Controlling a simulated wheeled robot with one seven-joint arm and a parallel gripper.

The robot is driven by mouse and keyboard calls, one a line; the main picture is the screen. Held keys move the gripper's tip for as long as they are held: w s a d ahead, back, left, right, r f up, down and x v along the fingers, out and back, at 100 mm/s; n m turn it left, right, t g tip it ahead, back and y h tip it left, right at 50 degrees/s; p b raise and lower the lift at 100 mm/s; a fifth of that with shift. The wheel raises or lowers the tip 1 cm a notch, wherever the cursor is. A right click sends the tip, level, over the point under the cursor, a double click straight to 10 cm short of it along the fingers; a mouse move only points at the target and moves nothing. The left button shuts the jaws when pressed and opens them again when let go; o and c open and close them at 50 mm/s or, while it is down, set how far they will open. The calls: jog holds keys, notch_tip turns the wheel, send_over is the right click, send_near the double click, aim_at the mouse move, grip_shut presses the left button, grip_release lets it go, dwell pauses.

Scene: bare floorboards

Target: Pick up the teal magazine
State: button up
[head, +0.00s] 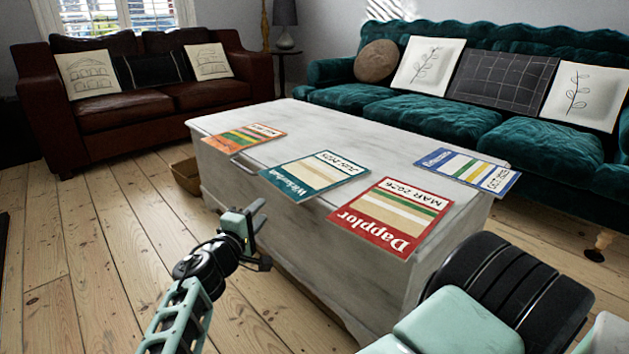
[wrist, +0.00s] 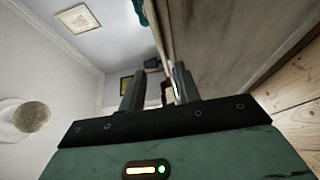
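The teal magazine (head: 313,174) lies flat near the front edge of the whitewashed chest table (head: 300,125) in the head view, with its near corner slightly over the edge. Its cover has cream and tan stripes and a date. My gripper (head: 262,234) is in front of the table, lower in the picture than the magazine and to its left, apart from it. In the wrist view my gripper (wrist: 157,72) shows two separated fingers with nothing held between them. I cannot make out the teal magazine in the wrist view.
A red magazine (head: 390,217) lies right of the teal one, an orange one (head: 244,138) to its left, and a blue one (head: 468,170) farther right. A brown sofa (head: 150,85) and a teal sofa (head: 440,110) stand behind. Floorboards (head: 100,240) at left are clear.

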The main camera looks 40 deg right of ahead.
aim_at(281, 187)
jog(key=b+x, duration=0.6)
jog(key=x, duration=0.6)
jog(key=shift+w+d+f, duration=0.2)
jog(key=shift+w+d, duration=0.05)
jog(key=shift+w+d+r+b, duration=0.15)
jog(key=shift+w+d+b, duration=0.1)
jog(key=shift+d+b, duration=0.1)
grip_shut()
